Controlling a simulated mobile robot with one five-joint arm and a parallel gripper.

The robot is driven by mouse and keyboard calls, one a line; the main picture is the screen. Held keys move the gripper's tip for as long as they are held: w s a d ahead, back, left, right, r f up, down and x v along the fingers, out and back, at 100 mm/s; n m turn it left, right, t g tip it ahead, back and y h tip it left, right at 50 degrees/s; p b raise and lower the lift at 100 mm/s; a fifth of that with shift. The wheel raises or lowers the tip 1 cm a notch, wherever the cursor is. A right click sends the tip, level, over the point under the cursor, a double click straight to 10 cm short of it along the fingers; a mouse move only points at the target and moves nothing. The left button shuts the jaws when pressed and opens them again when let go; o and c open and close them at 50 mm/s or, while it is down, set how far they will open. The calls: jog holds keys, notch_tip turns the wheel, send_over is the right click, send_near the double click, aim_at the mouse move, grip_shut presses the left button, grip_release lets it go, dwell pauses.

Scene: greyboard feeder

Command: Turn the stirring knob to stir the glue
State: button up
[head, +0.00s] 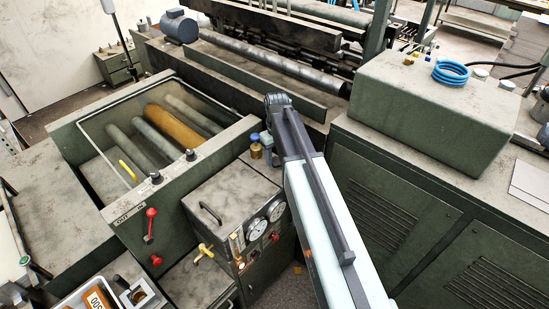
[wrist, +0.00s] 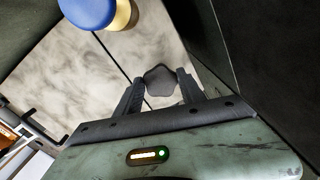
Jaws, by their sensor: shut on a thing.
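The stirring knob, a dark lobed knob (wrist: 160,80), stands over a grey, stained surface in the wrist view. My gripper (wrist: 164,82) has one finger on each side of it and is shut on it. In the head view my arm reaches to the machine between the gauge box and the long green cabinet. My gripper and the held knob cannot be made out there, hidden by the arm. The glue itself cannot be seen.
A brass fitting with a blue cap (head: 256,146) stands left of my arm; a blue cap (wrist: 88,12) is near my gripper. The gauge box (head: 235,205), red lever (head: 150,225) and covered rollers (head: 165,125) lie left. A green cabinet (head: 420,200) bounds the right.

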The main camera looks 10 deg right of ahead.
aim_at(277, 160)
jog(key=shift+s+m, duration=0.1)
jog(key=shift+m, duration=0.7)
jog(key=o, duration=1.4)
jog(key=shift+c, duration=0.2)
jog(key=shift+r, duration=0.15)
notch_tip(277, 160, up, 8)
jog(key=p, duration=0.8)
jog(key=shift+f, duration=0.2)
